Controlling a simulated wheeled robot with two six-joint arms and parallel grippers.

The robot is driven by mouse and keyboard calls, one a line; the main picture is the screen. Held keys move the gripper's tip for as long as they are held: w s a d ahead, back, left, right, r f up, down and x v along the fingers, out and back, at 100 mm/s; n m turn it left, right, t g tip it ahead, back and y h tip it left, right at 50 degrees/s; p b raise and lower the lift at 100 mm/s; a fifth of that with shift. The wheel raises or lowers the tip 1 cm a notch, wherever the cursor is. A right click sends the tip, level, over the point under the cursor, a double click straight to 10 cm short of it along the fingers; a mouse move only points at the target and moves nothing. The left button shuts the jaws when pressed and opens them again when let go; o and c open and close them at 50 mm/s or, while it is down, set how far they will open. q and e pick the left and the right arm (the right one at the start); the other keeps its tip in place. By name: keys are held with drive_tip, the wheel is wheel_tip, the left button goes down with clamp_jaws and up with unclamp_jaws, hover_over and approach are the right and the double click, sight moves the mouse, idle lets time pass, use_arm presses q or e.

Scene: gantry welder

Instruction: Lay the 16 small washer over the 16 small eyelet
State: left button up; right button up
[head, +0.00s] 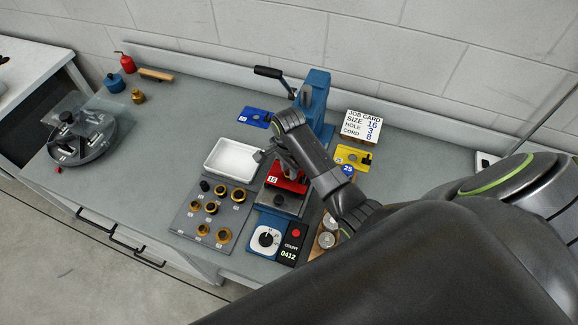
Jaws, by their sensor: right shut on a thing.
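My right gripper (283,164) reaches down over the red die block marked 16 (284,182) on the blue press (315,97). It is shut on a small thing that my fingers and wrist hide. I cannot make out the 16 small washer or the 16 small eyelet. Whether an eyelet sits on the red block is hidden by the gripper. My left gripper is not in view.
A white tray (232,143) and a grey board with several brass parts (177,222) lie left of the press. A blue card (246,112), yellow card (349,151) and job card (349,133) surround it. A round carousel (82,157) stands left. The middle-left bench is clear.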

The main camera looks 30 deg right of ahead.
idle(0.4)
drive_tip(key=shift+f, duration=0.55)
drive_tip(key=o, duration=1)
drive_tip(key=shift+s, duration=0.1)
